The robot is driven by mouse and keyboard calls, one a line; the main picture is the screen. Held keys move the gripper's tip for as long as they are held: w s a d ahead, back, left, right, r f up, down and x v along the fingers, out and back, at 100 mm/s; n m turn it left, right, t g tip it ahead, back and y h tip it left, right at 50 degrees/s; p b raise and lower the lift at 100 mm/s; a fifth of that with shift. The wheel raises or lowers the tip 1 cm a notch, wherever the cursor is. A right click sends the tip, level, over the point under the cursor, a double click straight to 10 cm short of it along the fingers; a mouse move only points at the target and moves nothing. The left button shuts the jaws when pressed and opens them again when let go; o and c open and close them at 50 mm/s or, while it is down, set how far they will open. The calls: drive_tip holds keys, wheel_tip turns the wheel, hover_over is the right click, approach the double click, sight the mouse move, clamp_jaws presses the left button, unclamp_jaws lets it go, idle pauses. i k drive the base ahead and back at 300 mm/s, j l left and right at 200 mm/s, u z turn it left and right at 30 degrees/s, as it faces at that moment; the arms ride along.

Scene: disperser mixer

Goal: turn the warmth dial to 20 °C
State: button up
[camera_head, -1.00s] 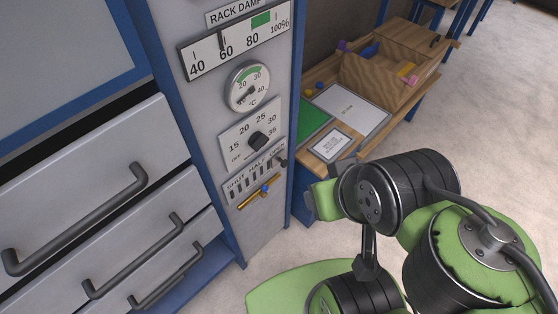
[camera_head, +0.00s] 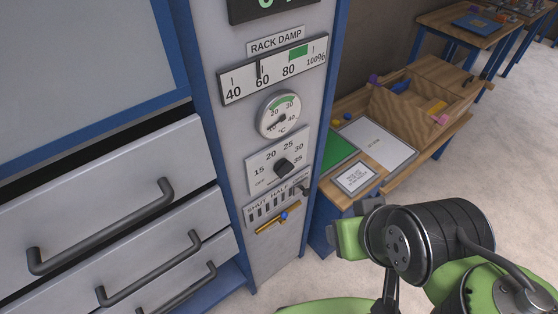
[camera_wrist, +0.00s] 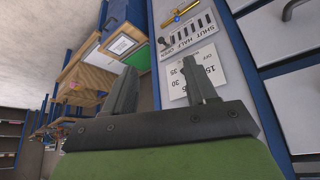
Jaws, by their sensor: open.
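The warmth dial (camera_head: 284,168) is a small black knob on a white plate (camera_head: 258,181) marked OFF, 15, 20, 25, 30 and 35, on the grey column. Its exact pointer setting is too small to read. In the wrist view the plate (camera_wrist: 206,57) shows beyond the fingers, and the knob appears hidden behind the right finger. My gripper (camera_wrist: 159,67) is open and empty, its two dark fingers apart. No contact with the dial can be seen. In the head view my arm is at the lower right, to the right of the column.
Above the dial are a round °C gauge (camera_head: 279,115) and a RACK DAMP scale (camera_head: 273,72). Below it are a SHUT/HALF/OPEN slotted plate (camera_head: 270,203) and a brass bar (camera_head: 278,222). Drawers with protruding handles (camera_head: 104,238) stand left. A wooden bench (camera_head: 395,180) stands right.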

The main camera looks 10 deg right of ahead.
sight(284, 166)
drive_tip(key=k+j+u, duration=0.1)
drive_tip(key=u, duration=0.35)
drive_tip(key=j+u, duration=0.3)
drive_tip(key=u, duration=0.2)
drive_tip(key=k+j+u, duration=0.1)
drive_tip(key=j+u, duration=0.2)
drive_tip(key=u, duration=0.15)
